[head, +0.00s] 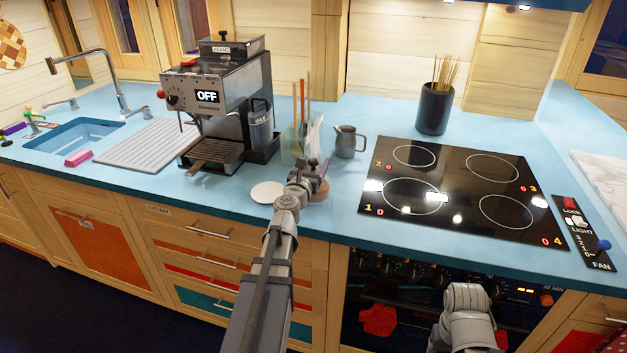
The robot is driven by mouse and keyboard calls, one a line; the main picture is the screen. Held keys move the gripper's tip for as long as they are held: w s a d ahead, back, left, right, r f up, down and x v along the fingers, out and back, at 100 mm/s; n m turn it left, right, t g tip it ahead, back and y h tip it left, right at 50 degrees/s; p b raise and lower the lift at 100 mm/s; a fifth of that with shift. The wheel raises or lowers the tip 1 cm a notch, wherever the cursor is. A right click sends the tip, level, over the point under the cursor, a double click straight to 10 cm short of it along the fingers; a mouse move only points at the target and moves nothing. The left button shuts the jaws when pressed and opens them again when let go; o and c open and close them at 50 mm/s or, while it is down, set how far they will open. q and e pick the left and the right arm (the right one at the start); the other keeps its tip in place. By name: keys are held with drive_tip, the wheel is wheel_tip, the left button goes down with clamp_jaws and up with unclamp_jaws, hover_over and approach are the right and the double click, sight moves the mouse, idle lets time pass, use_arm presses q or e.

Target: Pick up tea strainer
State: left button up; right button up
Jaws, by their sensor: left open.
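My left gripper (312,168) is over the blue counter, at the end of the arm that rises through the middle of the head view. It is open; its small fingers point away from me and are hard to make out. I cannot clearly pick out a tea strainer; it may be hidden by the gripper or arm. A clear holder (292,150) with upright coloured sticks stands just behind the gripper. A white round disc (267,192) lies left of the wrist, and a brownish round thing (321,191) shows partly on its right. My right arm shows low at right, without its fingers.
A coffee machine (215,95) stands left of the gripper, and a grey metal jug (347,142) right of it. The black hob (460,190) fills the counter further right. A dark pot of sticks (434,108) stands behind. A ribbed drainboard (145,145) and sink (75,134) are left.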

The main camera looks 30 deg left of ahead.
use_arm(q)
drive_tip(key=x, duration=0.3)
drive_tip(key=shift+w+a, duration=0.2)
drive_tip(key=shift+w, duration=0.1)
drive_tip(key=shift+s, duration=0.1)
clamp_jaws()
idle(1.0)
